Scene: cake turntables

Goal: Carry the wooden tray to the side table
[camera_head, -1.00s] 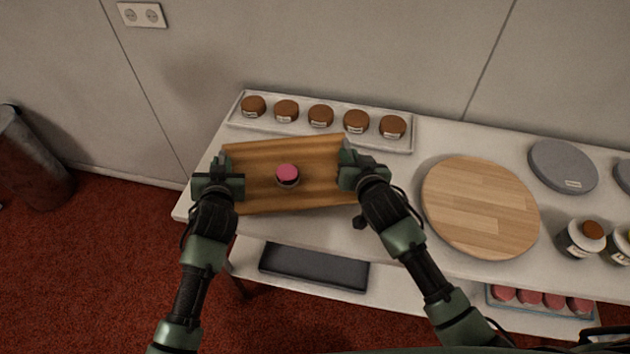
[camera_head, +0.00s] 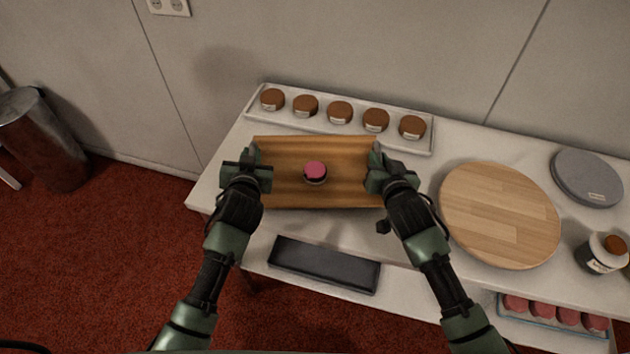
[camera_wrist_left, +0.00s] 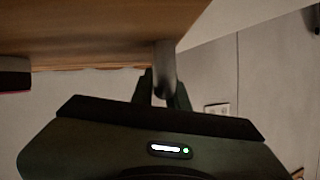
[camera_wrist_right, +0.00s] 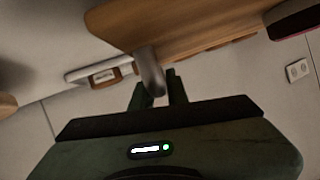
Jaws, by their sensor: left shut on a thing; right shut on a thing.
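The wooden tray (camera_head: 342,190) is held level between my two grippers, over the left part of the white table. A small jar with a pink lid (camera_head: 315,171) stands upright near the tray's middle. My left gripper (camera_head: 251,160) is shut on the tray's left end; the left wrist view shows the fingers around a grey handle (camera_wrist_left: 165,66). My right gripper (camera_head: 377,163) is shut on the right end; the right wrist view shows its fingers at the other grey handle (camera_wrist_right: 149,70). The side table cannot be told for certain in these views.
A white tray (camera_head: 424,150) with several brown-lidded jars lies along the table's back. A round wooden board (camera_head: 500,215), a grey disc (camera_head: 587,178) and a jar (camera_head: 603,253) stand to the right. A dark tray (camera_head: 325,265) lies on the lower shelf. A metal bin (camera_head: 45,140) stands left on red carpet.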

